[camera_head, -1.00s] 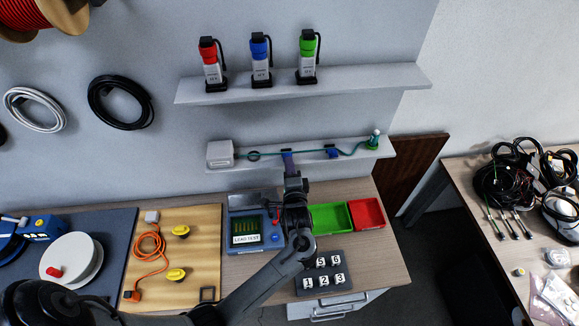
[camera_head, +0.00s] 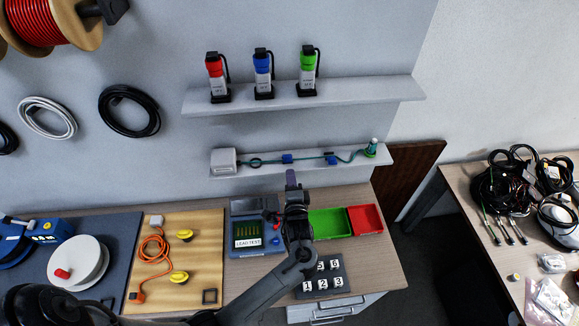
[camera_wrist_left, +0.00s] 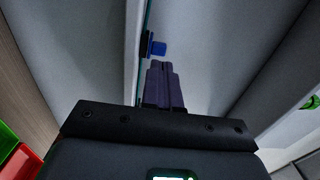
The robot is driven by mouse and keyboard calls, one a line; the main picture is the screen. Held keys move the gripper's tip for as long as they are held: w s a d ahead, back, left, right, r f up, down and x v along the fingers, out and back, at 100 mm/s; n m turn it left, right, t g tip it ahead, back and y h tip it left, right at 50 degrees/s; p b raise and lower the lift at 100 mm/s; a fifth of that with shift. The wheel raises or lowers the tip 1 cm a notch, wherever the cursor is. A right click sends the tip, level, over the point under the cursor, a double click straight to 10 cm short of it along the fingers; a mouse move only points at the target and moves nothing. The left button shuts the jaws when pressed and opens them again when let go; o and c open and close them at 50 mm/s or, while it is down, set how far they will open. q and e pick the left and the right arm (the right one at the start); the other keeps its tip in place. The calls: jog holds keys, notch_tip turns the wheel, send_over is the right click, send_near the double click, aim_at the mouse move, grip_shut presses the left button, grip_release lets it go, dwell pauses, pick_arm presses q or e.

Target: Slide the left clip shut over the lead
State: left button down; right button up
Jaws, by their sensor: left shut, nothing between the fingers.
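A green lead (camera_head: 306,159) runs along the lower wall shelf from a white box (camera_head: 223,161) to a green-based sensor (camera_head: 370,150). The left clip (camera_head: 287,158) is a small blue piece at the lead; the right clip (camera_head: 331,159) shows blue and dark parts. My left gripper (camera_head: 291,175) is shut and empty, just in front of the shelf below the left clip and apart from it. In the left wrist view its closed fingers (camera_wrist_left: 163,75) point toward a blue clip (camera_wrist_left: 158,48) beside a dark piece. How fully the left clip covers the lead is too small to tell. My right gripper is out of view.
The lower shelf (camera_head: 260,171) has bare room along its front. An upper shelf (camera_head: 290,101) holds red, blue and green-topped devices. Below are the lead tester (camera_head: 247,243), a green bin (camera_head: 329,223), a red bin (camera_head: 365,219) and a numbered block rack (camera_head: 333,265).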

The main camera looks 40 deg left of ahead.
pick_arm(q)
jog(key=b+v, duration=0.1)
jog(key=v, duration=0.8)
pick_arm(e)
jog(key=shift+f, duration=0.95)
pick_arm(q)
jog(key=shift+f, duration=0.1)
